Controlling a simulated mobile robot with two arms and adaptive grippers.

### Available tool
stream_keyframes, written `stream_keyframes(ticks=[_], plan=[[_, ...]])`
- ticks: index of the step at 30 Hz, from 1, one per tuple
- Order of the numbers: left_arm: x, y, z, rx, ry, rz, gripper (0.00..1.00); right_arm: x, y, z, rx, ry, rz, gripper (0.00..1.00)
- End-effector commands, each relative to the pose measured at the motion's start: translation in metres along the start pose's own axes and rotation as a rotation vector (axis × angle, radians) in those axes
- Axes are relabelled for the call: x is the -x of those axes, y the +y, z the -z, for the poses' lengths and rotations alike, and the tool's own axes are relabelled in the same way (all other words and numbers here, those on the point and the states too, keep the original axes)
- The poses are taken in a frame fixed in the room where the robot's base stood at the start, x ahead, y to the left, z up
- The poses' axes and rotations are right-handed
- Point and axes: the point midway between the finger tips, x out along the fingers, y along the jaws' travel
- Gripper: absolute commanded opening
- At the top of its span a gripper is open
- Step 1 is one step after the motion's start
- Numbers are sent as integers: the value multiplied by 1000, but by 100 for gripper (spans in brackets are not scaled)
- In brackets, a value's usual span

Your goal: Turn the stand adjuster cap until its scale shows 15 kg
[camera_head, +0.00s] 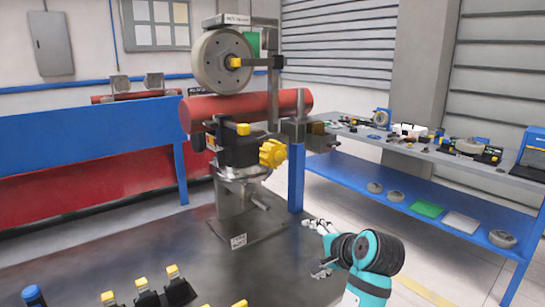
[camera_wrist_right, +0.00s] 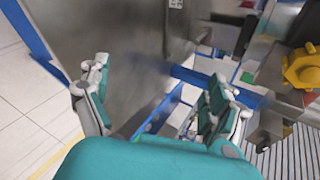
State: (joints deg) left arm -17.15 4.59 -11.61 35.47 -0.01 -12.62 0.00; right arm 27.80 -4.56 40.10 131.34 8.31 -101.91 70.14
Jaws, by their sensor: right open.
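The stand (camera_head: 236,195) rises from the dark tabletop and carries a red tube and a wheel. A yellow lobed knob (camera_head: 272,152), which appears to be the adjuster cap, sticks out from its right side. The knob also shows at the upper right of the right wrist view (camera_wrist_right: 302,68). No scale reading can be made out. My right gripper (camera_head: 317,249) is open and empty, low over the table's right edge, to the right of the stand base and below the knob, clear of both. Its spread fingers show in the wrist view (camera_wrist_right: 155,92). My left gripper is not in view.
The red tube (camera_head: 250,108) and grey wheel (camera_head: 222,61) sit above the knob. A crank handle (camera_head: 262,201) juts from the post below it. Yellow-topped black parts (camera_head: 147,293) line the near table edge. A blue-framed side bench (camera_head: 440,205) stands at right.

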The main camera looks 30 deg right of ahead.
Motion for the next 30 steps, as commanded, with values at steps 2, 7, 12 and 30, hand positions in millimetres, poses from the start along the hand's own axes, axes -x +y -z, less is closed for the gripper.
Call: stream_keyframes(ticks=[2,7,12,30], plan=[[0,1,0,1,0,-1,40,12,-43,6,-318,-73,92,93],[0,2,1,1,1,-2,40,36,-104,10,-933,-317,185,93],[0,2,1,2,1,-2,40,53,-141,1,-1329,-559,172,93],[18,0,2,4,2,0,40,9,-192,-30,-1517,-696,125,93]])
